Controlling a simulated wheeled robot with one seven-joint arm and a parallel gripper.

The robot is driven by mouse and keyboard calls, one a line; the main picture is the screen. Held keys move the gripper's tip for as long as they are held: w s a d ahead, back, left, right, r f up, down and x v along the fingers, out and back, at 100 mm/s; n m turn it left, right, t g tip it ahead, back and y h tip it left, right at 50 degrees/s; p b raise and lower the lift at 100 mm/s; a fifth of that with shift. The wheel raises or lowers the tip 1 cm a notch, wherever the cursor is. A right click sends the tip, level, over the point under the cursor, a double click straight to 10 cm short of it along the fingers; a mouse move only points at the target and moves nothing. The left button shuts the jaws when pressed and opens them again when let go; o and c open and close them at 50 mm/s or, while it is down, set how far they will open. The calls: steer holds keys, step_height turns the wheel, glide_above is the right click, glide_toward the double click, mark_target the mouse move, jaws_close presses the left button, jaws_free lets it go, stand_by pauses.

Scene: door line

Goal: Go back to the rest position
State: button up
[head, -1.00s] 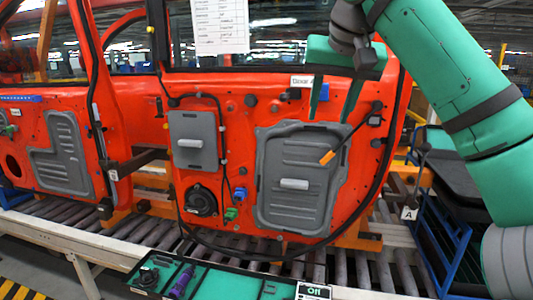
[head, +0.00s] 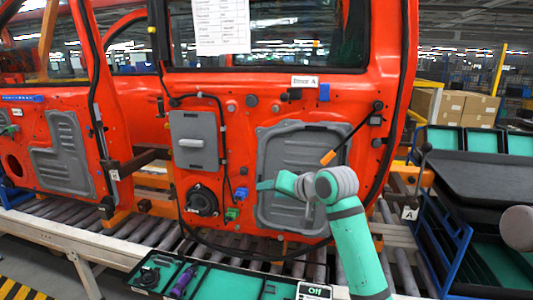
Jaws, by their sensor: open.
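My gripper (head: 265,185) is low in front of the right-hand red door (head: 240,120), pointing left. It is seen from the side, and the space between its fingers is hard to see. It is open and no object shows in it. My green arm rises to it from the bottom right and covers the handle and part of the large grey panel (head: 292,148). I cannot tell from this view how far the gripper is from the door.
A smaller grey panel (head: 196,140), a black speaker (head: 201,199) and an orange-tipped cable (head: 329,157) are on the door. A green-lined tray (head: 225,285) lies in front of the roller conveyor (head: 150,230). A blue-framed cart (head: 450,240) stands right.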

steer(key=s+a+f+m+t, duration=0.2)
steer(key=a+f, duration=0.2)
steer(key=f, duration=0.7)
steer(key=s+a+f+m+t, duration=0.1)
steer(key=s+a+f+t, duration=0.2)
steer(key=f, duration=0.8)
steer(key=s+a+f+m+h, duration=0.2)
steer(key=s+f+m+h, duration=0.1)
steer(key=s+f, duration=1.25)
steer(key=s+d+f+n+h, duration=0.1)
steer(key=s+d+f+h, duration=0.15)
steer(key=s, duration=0.75)
steer(key=s+d+f+h, duration=0.1)
steer(key=s+f, duration=0.3)
steer(key=s, duration=0.6)
steer(key=s+d+r+n, duration=0.2)
steer(key=s+r, duration=0.1)
steer(key=s, duration=0.7)
steer(key=s+d+r+n, duration=0.1)
steer(key=s+r+n, duration=0.2)
steer(key=s, duration=0.6)
steer(key=shift+s+d+r+h, duration=0.35)
steer(key=shift+r, duration=0.2)
steer(key=shift+c, duration=1.2)
steer(key=shift+w, duration=0.1)
steer(key=shift+c, duration=0.2)
